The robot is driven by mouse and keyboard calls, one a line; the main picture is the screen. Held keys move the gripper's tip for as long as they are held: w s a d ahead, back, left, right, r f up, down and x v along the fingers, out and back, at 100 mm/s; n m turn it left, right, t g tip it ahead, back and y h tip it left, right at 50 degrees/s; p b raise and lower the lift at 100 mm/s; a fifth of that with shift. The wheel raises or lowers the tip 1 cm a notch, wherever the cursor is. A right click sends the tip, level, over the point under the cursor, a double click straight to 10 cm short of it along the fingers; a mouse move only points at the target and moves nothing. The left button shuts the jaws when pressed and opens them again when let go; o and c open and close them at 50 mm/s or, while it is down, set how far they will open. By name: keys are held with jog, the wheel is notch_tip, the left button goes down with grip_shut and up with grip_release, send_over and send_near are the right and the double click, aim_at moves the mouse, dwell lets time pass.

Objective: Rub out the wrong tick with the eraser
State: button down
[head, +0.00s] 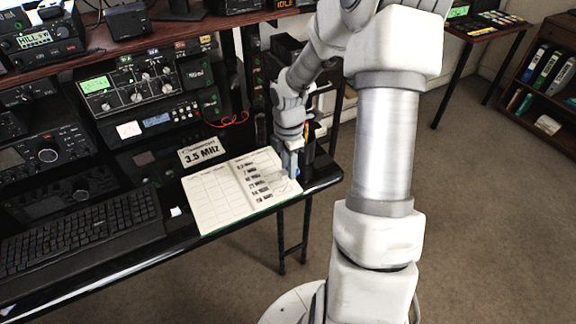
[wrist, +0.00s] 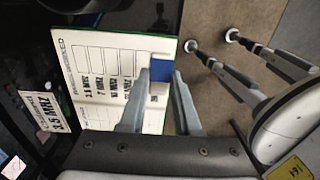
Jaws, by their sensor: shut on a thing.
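An open logbook (head: 212,203) lies on the black desk, with a printed table of frequency rows on its right page; it also shows in the wrist view (wrist: 95,42). The tick marks are too small to make out. My gripper (head: 292,170) is over the right edge of the logbook, pointing down. In the wrist view its fingers (wrist: 162,74) are shut on a blue and white eraser (wrist: 161,72). The eraser overlaps the page edge in that view. I cannot tell whether it touches the paper.
A 3.5 MHz card (head: 201,152) stands behind the logbook. A keyboard (head: 80,232) lies to the left, and radio sets (head: 150,90) line the back. A dark pen holder (head: 308,147) stands close behind my gripper. The desk's right end is near, with open floor beyond.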

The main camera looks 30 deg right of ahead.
aim_at(288, 189)
jog(key=shift+f, duration=0.25)
notch_tip(288, 189, down, 5)
jog(key=b, duration=0.5)
jog(key=shift+r, duration=0.15)
jog(key=shift+r+p, duration=0.1)
jog(key=shift+p, duration=0.2)
jog(key=shift+f+b, duration=0.3)
jog(key=shift+f, duration=0.25)
dwell(1.2)
jog(key=shift+a, duration=0.1)
